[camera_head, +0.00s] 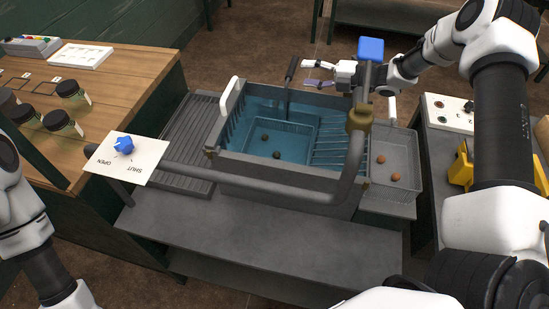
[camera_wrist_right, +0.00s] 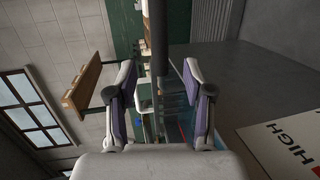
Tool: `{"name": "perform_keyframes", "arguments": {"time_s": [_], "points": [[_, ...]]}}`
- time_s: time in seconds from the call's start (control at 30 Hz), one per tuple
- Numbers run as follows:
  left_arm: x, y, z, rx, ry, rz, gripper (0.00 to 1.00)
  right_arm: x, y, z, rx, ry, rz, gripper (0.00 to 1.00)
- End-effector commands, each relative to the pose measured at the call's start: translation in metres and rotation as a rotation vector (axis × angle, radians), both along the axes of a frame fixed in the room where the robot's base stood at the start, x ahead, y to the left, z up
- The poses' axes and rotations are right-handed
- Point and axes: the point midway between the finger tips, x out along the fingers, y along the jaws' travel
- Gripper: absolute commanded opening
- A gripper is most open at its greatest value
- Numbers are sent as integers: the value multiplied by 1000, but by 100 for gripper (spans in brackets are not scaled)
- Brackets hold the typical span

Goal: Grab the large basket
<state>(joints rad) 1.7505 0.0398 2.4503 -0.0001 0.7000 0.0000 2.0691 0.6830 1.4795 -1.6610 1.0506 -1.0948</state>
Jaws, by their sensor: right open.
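The large basket (camera_head: 292,133) is a wire basket sitting in a tank (camera_head: 233,171) of blue water, with a few dark round items in it. Its dark upright handle (camera_head: 291,69) rises at the back of the tank. My right gripper (camera_head: 309,74) is open and empty just right of the handle's top, fingers pointing left toward it. In the right wrist view, a dark bar (camera_wrist_right: 158,36), apparently the handle, shows between the two fingers (camera_wrist_right: 160,76); I cannot tell whether they touch. My left gripper is out of view.
A smaller basket (camera_head: 407,164) with brown round items stands right of the tank. A wooden counter (camera_head: 125,80) with jars is at left. The front grey shelf (camera_head: 250,226) is clear.

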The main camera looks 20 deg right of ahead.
Motion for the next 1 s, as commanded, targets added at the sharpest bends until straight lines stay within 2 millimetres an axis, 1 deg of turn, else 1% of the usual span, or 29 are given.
{"name": "perform_keyframes", "arguments": {"time_s": [0.17, 0.23, 0.3, 0.4, 0.57, 0.6, 0.67, 0.7, 0.73, 0.77, 1.0], "points": [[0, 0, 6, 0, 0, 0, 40, 15, 22, -4, -3, 3, 4, 52], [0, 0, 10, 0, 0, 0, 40, 23, 33, -7, -2, 4, 5, 52], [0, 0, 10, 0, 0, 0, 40, 32, 41, -10, -3, 1, 3, 52], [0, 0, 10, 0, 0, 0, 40, 37, 46, -12, -1, 2, 1, 52], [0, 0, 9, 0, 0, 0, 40, 38, 45, -12, 1, 1, 0, 52], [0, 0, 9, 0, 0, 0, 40, 38, 45, -12, 0, 1, 0, 48], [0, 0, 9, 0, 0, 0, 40, 38, 45, -12, 0, 1, 0, 27], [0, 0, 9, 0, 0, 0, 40, 38, 45, -12, 0, 1, 0, 13], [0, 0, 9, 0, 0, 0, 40, 38, 45, -12, 0, 1, 0, 2], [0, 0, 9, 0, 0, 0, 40, 38, 45, -12, 0, 1, 0, 0], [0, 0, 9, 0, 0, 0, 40, 38, 45, -11, 1, 1, 0, 0]]}}
